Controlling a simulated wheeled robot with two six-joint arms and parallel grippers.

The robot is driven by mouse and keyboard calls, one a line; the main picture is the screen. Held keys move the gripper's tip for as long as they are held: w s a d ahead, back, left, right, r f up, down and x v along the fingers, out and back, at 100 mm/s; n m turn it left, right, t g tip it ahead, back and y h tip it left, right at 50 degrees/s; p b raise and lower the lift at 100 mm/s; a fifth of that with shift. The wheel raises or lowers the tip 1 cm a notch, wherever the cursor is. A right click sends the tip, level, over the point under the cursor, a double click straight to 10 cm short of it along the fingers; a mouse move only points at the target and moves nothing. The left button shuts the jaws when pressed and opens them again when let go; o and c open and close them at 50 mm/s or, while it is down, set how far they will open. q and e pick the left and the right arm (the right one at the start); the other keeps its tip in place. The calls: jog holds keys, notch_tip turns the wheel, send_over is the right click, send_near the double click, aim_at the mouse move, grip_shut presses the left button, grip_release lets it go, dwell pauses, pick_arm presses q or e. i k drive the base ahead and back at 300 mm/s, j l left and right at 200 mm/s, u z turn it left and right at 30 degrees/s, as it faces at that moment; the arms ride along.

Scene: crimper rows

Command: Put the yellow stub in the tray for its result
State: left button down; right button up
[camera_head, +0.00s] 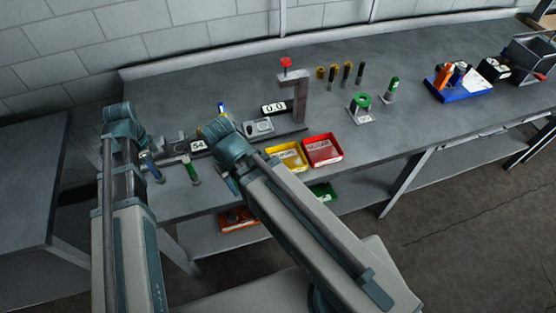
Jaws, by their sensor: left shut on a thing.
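My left gripper (152,166) is over the left end of the bench. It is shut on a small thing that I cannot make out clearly. A green-ended piece (193,173) shows just to its right. The yellow tray (287,156) and red tray (323,150) lie side by side near the front edge. A green tray (323,194) is lower down. My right gripper (232,183) is mostly hidden by its own arm.
A grey stand (302,100) with a red knob and a "0.0" display (274,108) rises behind the trays. A "54" display (198,145) sits between my arms. An orange tray (238,219) is below the bench. A blue bin (462,88) is at the right.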

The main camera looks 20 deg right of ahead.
aim_at(321, 152)
jog(key=l+u, duration=0.15)
jog(key=u, duration=0.3)
jog(key=k+l+u, duration=0.1)
jog(key=u, duration=0.35)
jog(key=l+u, duration=0.15)
jog(key=u, duration=0.3)
jog(key=k+u, duration=0.15)
jog(key=u, duration=0.3)
jog(key=k+u, duration=0.35)
jog(key=k, duration=0.25)
jog(key=k+u, duration=0.15)
jog(key=k, duration=0.35)
jog(key=k+z, duration=0.1)
jog(key=z, duration=0.35)
jog(key=l+z, duration=0.1)
jog(key=z, duration=0.35)
jog(key=k+l+z, duration=0.1)
jog(key=z, duration=0.35)
jog(key=l+z, duration=0.1)
jog(key=z, duration=0.35)
jog(key=k+l+z, duration=0.1)
jog(key=z, duration=0.35)
jog(key=i, duration=0.5)
jog(key=l+z, duration=0.05)
